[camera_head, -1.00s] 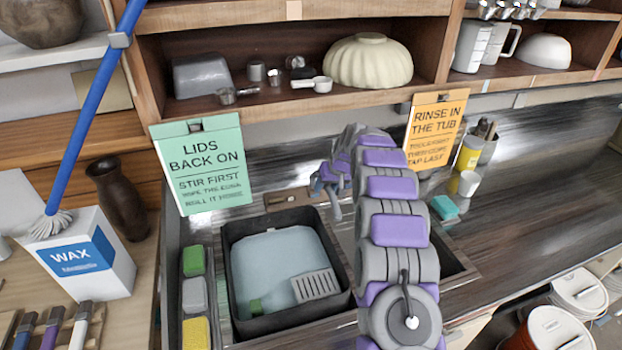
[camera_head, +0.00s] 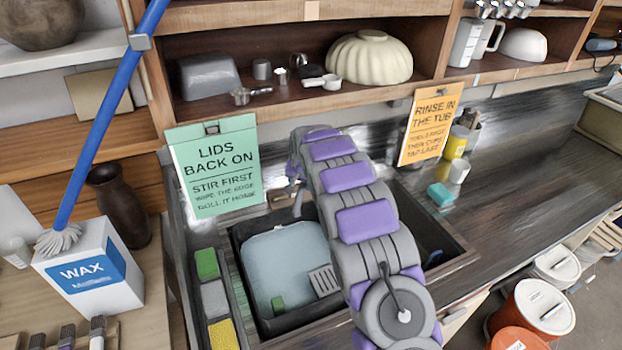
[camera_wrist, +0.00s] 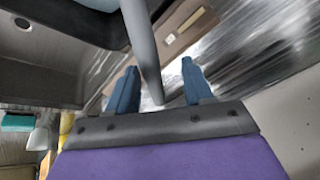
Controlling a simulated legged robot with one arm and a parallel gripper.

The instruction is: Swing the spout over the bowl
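The grey spout (camera_head: 298,202) hangs at the back of the sink, its tip near the rear edge of the dark tub (camera_head: 243,243). In the wrist view the spout (camera_wrist: 141,45) runs between the two blue fingers of my gripper (camera_wrist: 160,66). The fingers are spread, with a visible gap on each side of the spout. In the head view my gripper (camera_head: 293,172) is small and mostly hidden behind my arm. A sink bowl (camera_head: 432,238) shows right of my arm; in the wrist view the bowl (camera_wrist: 50,65) with its round drain is at the left.
The tub holds pale blue water and a grey grate. Sponges (camera_head: 207,264) line its left side. A teal sponge (camera_head: 440,194) and cups stand right. The counter beyond is clear.

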